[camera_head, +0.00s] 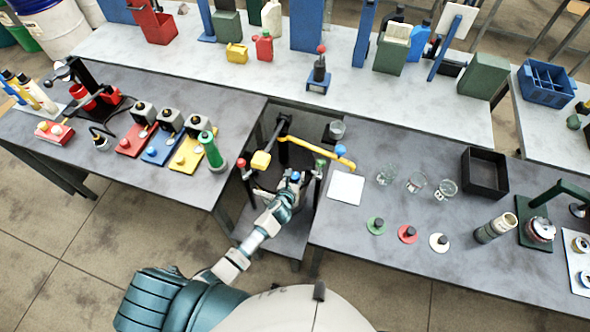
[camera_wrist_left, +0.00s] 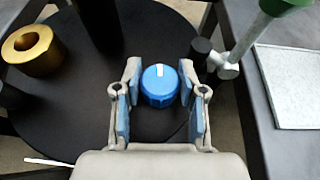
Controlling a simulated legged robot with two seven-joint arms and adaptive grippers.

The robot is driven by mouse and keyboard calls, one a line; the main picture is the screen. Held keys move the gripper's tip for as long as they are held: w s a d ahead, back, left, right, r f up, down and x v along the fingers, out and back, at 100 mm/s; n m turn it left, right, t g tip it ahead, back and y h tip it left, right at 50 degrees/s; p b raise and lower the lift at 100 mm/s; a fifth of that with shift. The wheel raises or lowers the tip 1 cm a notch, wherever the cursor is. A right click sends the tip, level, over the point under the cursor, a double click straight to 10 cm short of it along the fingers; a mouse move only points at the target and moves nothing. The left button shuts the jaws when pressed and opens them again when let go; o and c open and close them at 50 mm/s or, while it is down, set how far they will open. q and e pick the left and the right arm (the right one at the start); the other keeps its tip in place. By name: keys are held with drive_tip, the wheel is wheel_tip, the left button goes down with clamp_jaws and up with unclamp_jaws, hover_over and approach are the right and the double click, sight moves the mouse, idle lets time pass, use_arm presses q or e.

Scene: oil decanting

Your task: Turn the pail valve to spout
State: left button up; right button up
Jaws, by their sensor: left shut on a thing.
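A blue round knob with a white mark (camera_wrist_left: 159,88) sits over a black round lid or plate (camera_wrist_left: 60,122), which looks like the pail's top. The pail body is mostly hidden by my arm. My right gripper is not in view.
A yellow arm (camera_head: 322,150) on a dark post stands beyond my gripper. A green-topped pipe fitting (camera_wrist_left: 245,40) is close on the right, beside a pale square plate (camera_wrist_left: 290,85). A brass ring (camera_wrist_left: 30,50) is at left. Glass beakers (camera_head: 416,183) stand on the right table.

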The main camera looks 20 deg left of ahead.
use_arm(q)
drive_tip(key=shift+w+a+r+m+h+p, duration=0.1)
drive_tip(key=shift+r+m+h+p, duration=0.05)
drive_tip(key=shift+m+h+p, duration=0.35)
drive_tip(key=shift+a+r+m+h+p, duration=0.1)
drive_tip(key=shift+m+h+p, duration=0.25)
drive_tip(key=shift+m+h, duration=0.2)
drive_tip(key=shift+f+m+g+h, duration=0.1)
drive_tip(key=shift+m+g+h, duration=0.2)
drive_tip(key=shift+m+h, duration=0.2)
drive_tip(key=m+h, duration=0.1)
drive_tip(key=m+g+h, duration=0.1)
drive_tip(key=h, duration=0.1)
drive_tip(key=shift+a+f+m+p, duration=0.1)
drive_tip(key=shift+f+m+p, duration=0.05)
drive_tip(key=shift+m+p, duration=0.15)
drive_tip(key=shift+f+m+g+h, duration=0.1)
drive_tip(key=shift+m+g+h, duration=0.5)
drive_tip(key=shift+m+h, duration=0.2)
drive_tip(key=shift+m+g+h+b, duration=0.7)
drive_tip(key=shift+m+h+b, duration=0.05)
drive_tip(key=shift+f+m+g+h+b, duration=0.1)
drive_tip(key=shift+m+g+h+b, duration=0.65)
drive_tip(key=shift+m, duration=0.15)
drive_tip(key=shift+d+m+g+h+b, duration=0.2)
drive_tip(key=shift+m+g+h+b, duration=0.05)
drive_tip(key=shift+m+g+b, duration=0.15)
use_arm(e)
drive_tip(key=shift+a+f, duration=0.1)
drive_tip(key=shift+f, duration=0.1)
